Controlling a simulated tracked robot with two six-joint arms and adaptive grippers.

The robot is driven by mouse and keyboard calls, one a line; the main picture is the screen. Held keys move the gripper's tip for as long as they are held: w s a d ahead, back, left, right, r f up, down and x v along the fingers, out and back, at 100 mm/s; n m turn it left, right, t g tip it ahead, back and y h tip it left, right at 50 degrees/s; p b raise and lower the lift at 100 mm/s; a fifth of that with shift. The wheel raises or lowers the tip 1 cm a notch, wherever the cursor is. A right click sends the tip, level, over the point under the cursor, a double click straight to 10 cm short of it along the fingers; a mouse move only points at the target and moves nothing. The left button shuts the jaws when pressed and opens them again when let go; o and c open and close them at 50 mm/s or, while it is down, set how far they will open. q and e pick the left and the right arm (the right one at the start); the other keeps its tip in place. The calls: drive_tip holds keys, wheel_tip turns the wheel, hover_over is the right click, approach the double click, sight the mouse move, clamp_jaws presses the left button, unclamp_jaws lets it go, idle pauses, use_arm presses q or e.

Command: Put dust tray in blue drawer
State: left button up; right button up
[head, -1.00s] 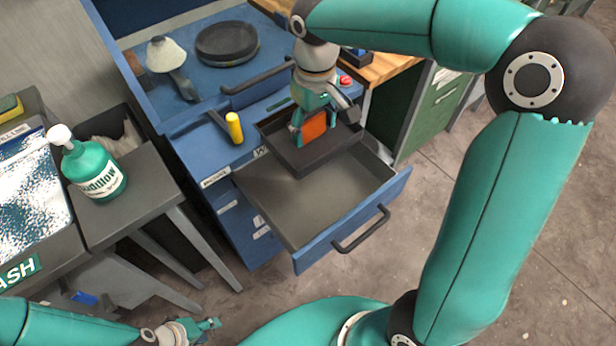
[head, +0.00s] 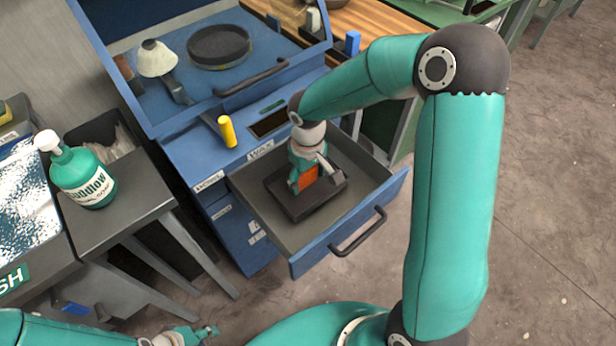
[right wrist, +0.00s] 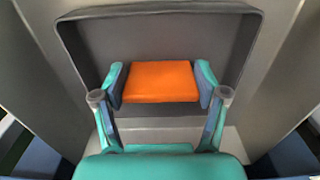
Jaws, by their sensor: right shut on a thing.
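The dust tray (head: 313,208) is dark grey with an orange grip (head: 309,176). It lies within the walls of the open blue drawer (head: 318,258), near the drawer's back; I cannot tell whether it touches the bottom. My right gripper (head: 306,182) points down and is shut on the orange grip. In the right wrist view the fingers clasp both sides of the orange grip (right wrist: 160,82), with the tray's wall (right wrist: 160,36) around it. My left gripper (head: 204,332) is at the bottom edge, away from the drawer; its jaws are too small to read.
A green soap bottle (head: 84,178) stands on the grey side table (head: 125,215) at left. The floor at right is clear.

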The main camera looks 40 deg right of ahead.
sight(308, 187)
drive_tip(key=shift+f, duration=0.25)
drive_tip(key=o, duration=1.2)
drive_tip(key=shift+o, duration=0.2)
drive_tip(key=shift+r, duration=0.15)
wheel_tip(308, 187, up, 12)
drive_tip(key=p, duration=0.1)
